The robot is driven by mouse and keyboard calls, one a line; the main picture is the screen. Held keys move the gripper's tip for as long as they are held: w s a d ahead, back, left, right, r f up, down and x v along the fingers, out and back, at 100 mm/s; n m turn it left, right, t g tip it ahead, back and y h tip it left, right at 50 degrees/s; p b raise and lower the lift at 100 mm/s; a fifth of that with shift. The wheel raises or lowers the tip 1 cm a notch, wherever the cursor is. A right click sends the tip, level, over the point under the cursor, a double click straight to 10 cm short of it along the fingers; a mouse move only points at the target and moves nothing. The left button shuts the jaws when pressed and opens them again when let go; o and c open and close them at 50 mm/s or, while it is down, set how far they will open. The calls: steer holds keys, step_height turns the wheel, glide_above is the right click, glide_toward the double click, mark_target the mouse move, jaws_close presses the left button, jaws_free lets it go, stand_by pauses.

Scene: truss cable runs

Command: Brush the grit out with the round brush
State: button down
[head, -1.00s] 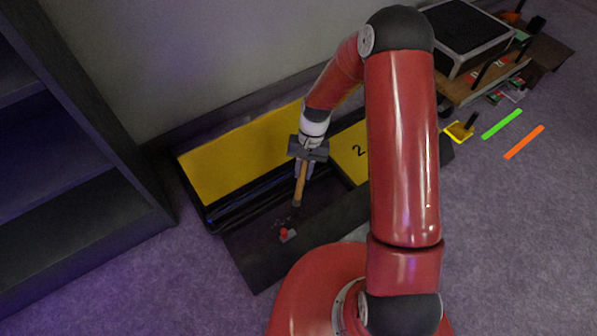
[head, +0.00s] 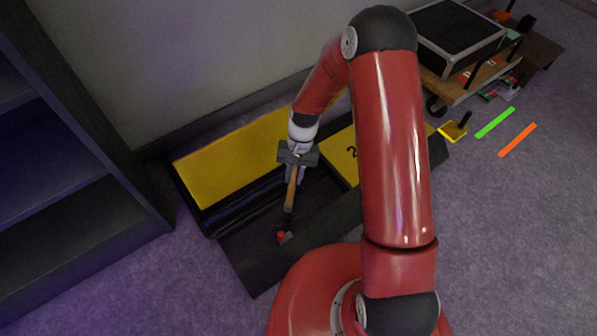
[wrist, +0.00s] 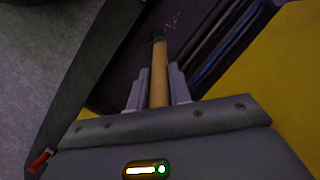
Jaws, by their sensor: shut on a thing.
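My gripper (head: 293,174) is shut on the wooden handle of the round brush (head: 291,192). The handle also shows in the wrist view (wrist: 159,75), between the two fingers. Pale specks of grit (wrist: 171,22) lie on the dark channel floor just beyond the brush tip in the wrist view. In the head view the grit is hard to make out near the tip. Whether the bristles touch the floor I cannot tell.
Black cables (wrist: 222,40) run along the channel beside a yellow cover (head: 235,155). A yellow cover marked 2 (head: 344,150) lies to the right. A dark shelf (head: 75,200) stands left. Green (head: 494,122) and orange (head: 517,139) strips and a loaded cart (head: 462,90) are right.

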steer(key=shift+s+a, duration=1.95)
steer(key=shift+a, duration=1.1)
steer(key=shift+w+d, duration=0.65)
steer(key=shift+d, duration=0.4)
steer(key=shift+w+d, duration=0.65)
steer(key=shift+d, duration=0.35)
steer(key=shift+w+d, duration=0.65)
steer(key=shift+d, duration=0.4)
steer(key=s+a, duration=0.3)
steer(key=a, duration=0.3)
steer(key=shift+s+a, duration=0.15)
steer(key=shift+s, duration=0.25)
steer(key=shift+f, duration=0.1)
step_height(320, 180, up, 6)
steer(key=p, duration=0.4)
steer(key=shift+p, duration=0.3)
